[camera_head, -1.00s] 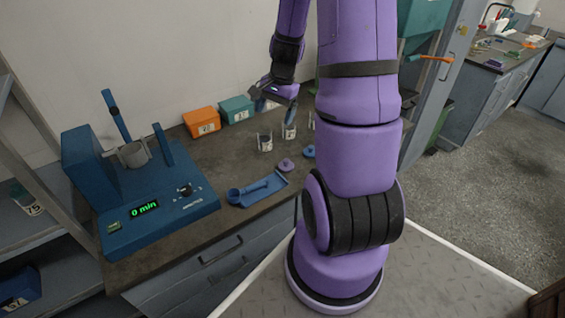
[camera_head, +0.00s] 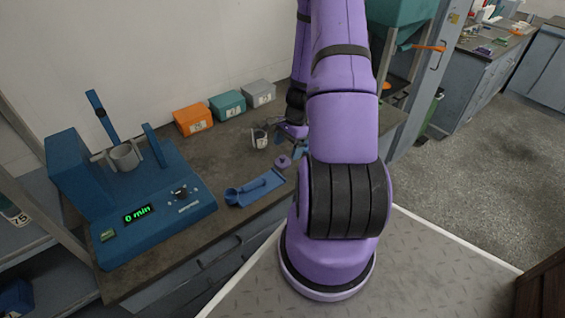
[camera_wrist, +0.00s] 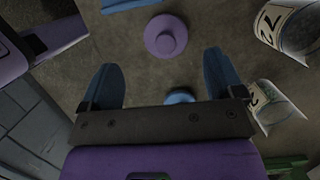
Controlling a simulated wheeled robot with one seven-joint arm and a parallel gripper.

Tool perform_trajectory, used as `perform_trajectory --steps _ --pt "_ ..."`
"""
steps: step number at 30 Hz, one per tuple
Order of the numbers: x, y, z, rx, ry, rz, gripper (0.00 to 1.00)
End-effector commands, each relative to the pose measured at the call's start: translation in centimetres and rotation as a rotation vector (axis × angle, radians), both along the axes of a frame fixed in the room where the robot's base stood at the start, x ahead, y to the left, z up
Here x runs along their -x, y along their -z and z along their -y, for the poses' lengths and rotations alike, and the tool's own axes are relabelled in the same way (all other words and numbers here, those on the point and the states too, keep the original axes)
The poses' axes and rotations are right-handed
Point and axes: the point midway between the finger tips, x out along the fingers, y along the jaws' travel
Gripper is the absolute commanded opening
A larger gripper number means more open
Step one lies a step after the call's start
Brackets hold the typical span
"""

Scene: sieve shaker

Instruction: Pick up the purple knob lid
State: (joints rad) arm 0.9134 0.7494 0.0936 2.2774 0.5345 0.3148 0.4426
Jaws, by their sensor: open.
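The purple knob lid (camera_head: 283,162) lies on the dark bench, right of the blue tray with a scoop. It also shows in the wrist view (camera_wrist: 166,36), a round disc with a small raised knob, just past my fingertips. My gripper (camera_wrist: 163,80) is open and empty, with its two blue fingers apart. The lid is ahead of the gap and not between the fingers. In the head view my gripper (camera_head: 296,138) is low over the bench behind the lid, partly hidden by my arm.
A blue round item (camera_wrist: 180,96) lies below the gap between my fingers. Two labelled cups (camera_wrist: 284,30) (camera_wrist: 272,106) stand to the right in the wrist view. The blue tray (camera_head: 262,186), the shaker (camera_head: 150,210) and several small boxes (camera_head: 227,104) occupy the bench.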

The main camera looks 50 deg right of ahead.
Motion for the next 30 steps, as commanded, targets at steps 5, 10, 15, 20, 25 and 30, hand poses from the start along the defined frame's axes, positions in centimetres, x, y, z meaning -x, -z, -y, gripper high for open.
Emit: perform_trajectory --steps 5,10,15,20,25,30 --pt "-0.1 0.8 -0.2 0.000 0.000 0.000 0.87" --pt "-0.6 2.6 -0.6 -0.002 -0.001 0.000 0.87" --pt "-0.9 4.6 -1.1 -0.002 0.000 0.000 0.87" --pt "-1.0 5.5 -1.3 -0.001 -0.001 0.000 0.87" --pt "-1.0 5.6 -1.3 0.001 -0.001 0.001 0.87" --pt "-1.0 5.6 -1.3 0.001 -0.001 0.001 0.67"
